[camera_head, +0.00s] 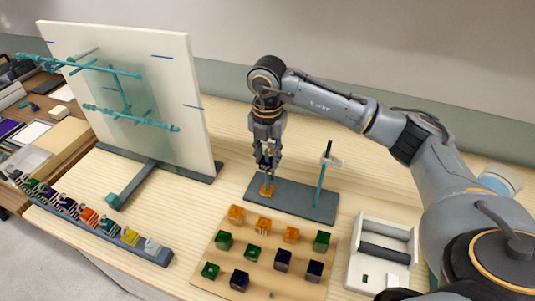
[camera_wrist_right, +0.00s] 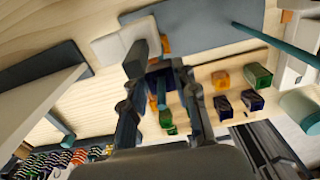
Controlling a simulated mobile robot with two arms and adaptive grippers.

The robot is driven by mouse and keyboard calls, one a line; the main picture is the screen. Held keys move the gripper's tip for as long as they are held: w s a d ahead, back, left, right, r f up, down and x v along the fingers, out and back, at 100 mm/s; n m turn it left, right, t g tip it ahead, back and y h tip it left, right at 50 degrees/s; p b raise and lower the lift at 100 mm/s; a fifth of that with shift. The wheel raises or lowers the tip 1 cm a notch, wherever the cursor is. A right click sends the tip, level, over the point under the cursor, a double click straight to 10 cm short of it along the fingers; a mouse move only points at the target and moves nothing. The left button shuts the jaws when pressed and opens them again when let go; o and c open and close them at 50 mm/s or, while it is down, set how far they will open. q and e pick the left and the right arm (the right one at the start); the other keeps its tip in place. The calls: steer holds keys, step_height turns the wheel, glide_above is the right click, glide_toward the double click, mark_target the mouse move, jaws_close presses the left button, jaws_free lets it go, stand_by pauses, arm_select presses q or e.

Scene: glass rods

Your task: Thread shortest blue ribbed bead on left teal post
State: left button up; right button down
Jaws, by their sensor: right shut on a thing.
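My right gripper (camera_head: 266,163) points down over the left end of the dark grey stand (camera_head: 300,202), at the left teal post. It is shut on a dark blue bead, which also shows between the fingers in the right wrist view (camera_wrist_right: 153,83). A teal post (camera_wrist_right: 161,97) shows at the bead and seems to pass through it; the fingers hide the exact fit. An orange bead (camera_head: 267,190) sits low at the foot of the left post, below the held bead. The right teal post (camera_head: 321,182) stands upright with a pale piece near its top. My left gripper is out of view.
A wooden board (camera_head: 222,262) with orange, green and dark blue beads lies in front. A white tray (camera_head: 381,230) is at right. A rack (camera_head: 150,252) of coloured ribbed pieces runs along the left. A white panel (camera_head: 185,60) with teal rods stands behind it.

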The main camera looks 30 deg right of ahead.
steer(key=shift+f, duration=0.5)
steer(key=c, duration=0.9)
jaws_free()
steer(key=shift+c, duration=0.2)
steer(key=shift+r, duration=0.1)
step_height(320, 180, up, 12)
